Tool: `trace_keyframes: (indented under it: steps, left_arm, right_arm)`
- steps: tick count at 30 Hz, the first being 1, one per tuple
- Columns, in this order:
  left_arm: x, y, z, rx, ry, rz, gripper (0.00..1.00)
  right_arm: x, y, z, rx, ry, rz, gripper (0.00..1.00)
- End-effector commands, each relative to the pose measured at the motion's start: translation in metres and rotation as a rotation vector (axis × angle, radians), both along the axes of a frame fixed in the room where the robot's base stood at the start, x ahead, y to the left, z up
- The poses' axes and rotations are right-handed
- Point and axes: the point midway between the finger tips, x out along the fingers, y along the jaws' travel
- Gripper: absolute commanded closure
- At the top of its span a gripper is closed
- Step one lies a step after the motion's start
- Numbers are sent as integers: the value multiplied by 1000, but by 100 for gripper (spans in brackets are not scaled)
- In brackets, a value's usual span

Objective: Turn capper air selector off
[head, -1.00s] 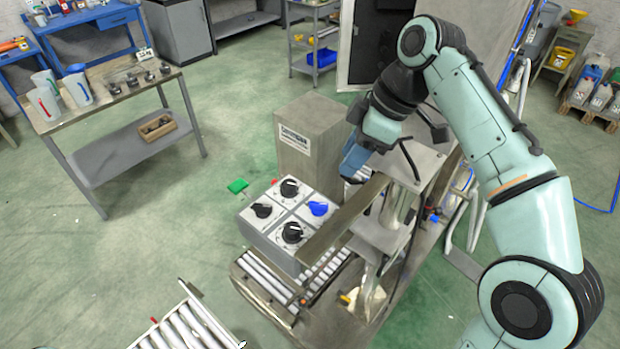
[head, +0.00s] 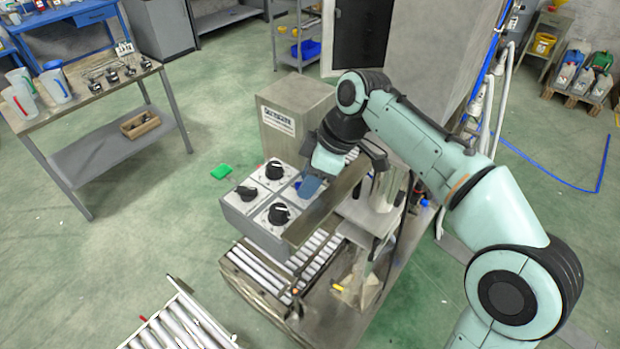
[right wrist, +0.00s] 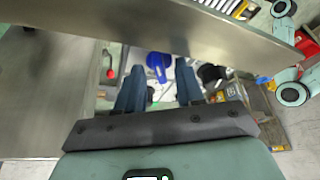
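A grey control box (head: 245,225) carries black rotary knobs (head: 279,213) and a blue knob on its sloping top. The labels are too small to read, so I cannot tell which knob is the capper air selector. My right gripper (head: 309,190) is over the right side of the box and hides most of the blue knob in the head view. In the right wrist view the blue knob (right wrist: 158,65) shows between the two open blue fingers (right wrist: 160,88), beyond their tips. Contact is not visible. A black knob (right wrist: 210,73) is just right of it. My left gripper is not in view.
A flat metal beam (head: 320,215) runs close beside my right gripper and also crosses the top of the right wrist view (right wrist: 170,28). A grey labelled cabinet (head: 295,115) stands behind the box. A roller conveyor (head: 262,272) lies in front.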

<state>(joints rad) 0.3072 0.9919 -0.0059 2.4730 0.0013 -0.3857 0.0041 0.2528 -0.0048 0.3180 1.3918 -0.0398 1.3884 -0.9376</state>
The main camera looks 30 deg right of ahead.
Motion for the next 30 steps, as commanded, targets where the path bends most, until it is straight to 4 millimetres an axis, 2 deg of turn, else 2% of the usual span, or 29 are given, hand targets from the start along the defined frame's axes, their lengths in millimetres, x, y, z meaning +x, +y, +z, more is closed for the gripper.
trace_keyframes:
  steps: [4,5,6,8,9,20,30]
  left_arm:
    - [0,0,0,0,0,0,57]
    - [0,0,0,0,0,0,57]
    - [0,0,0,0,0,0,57]
    - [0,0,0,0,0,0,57]
    - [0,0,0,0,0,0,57]
    - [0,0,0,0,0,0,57]
    - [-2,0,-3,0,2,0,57]
  right_arm:
    - [0,0,0,0,0,0,63]
    - [0,0,0,0,0,0,66]
    - [0,0,0,0,0,0,79]
    - [0,0,0,0,0,0,99]
    - [0,0,0,0,0,1,100]
    - [0,1,1,-1,-2,-31,100]
    - [-2,2,1,-1,-3,-242,100]
